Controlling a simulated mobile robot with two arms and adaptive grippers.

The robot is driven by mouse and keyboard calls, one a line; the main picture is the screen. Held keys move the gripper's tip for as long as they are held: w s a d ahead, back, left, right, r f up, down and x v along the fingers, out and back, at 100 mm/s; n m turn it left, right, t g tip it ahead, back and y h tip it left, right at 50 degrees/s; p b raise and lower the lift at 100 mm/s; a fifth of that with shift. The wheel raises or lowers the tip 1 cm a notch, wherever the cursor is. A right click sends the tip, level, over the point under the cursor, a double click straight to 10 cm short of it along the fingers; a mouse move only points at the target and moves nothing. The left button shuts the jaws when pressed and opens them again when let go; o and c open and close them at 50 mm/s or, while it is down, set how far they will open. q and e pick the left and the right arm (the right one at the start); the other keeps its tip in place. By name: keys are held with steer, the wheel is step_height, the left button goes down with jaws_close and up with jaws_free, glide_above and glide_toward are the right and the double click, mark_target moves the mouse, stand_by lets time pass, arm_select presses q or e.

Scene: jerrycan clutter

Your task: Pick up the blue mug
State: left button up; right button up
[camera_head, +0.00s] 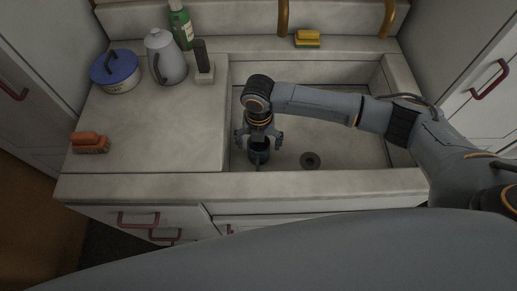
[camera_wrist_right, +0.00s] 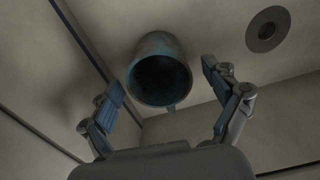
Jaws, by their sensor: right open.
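The blue mug (camera_head: 258,154) is dark blue and stands in the sink basin, left of the drain, partly hidden under my right gripper (camera_head: 259,139). In the right wrist view the mug (camera_wrist_right: 160,72) shows its open mouth and dark inside, and a small part that may be its handle shows at the lower rim. The open fingers of my right gripper (camera_wrist_right: 172,98) are spread to either side of the mug, with gaps between them and it. No contact with the mug shows. My left gripper is not in view.
The sink (camera_head: 340,150) has a round drain (camera_head: 310,160) right of the mug. On the left counter (camera_head: 150,130) are a blue-lidded pot (camera_head: 116,76), a grey kettle (camera_head: 166,62), a green bottle (camera_head: 181,28), a dark-handled block (camera_head: 203,70) and an orange brush (camera_head: 90,142). A sponge (camera_head: 307,39) lies behind the sink.

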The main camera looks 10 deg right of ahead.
steer(key=c, duration=1.3)
steer(key=shift+r, duration=0.1)
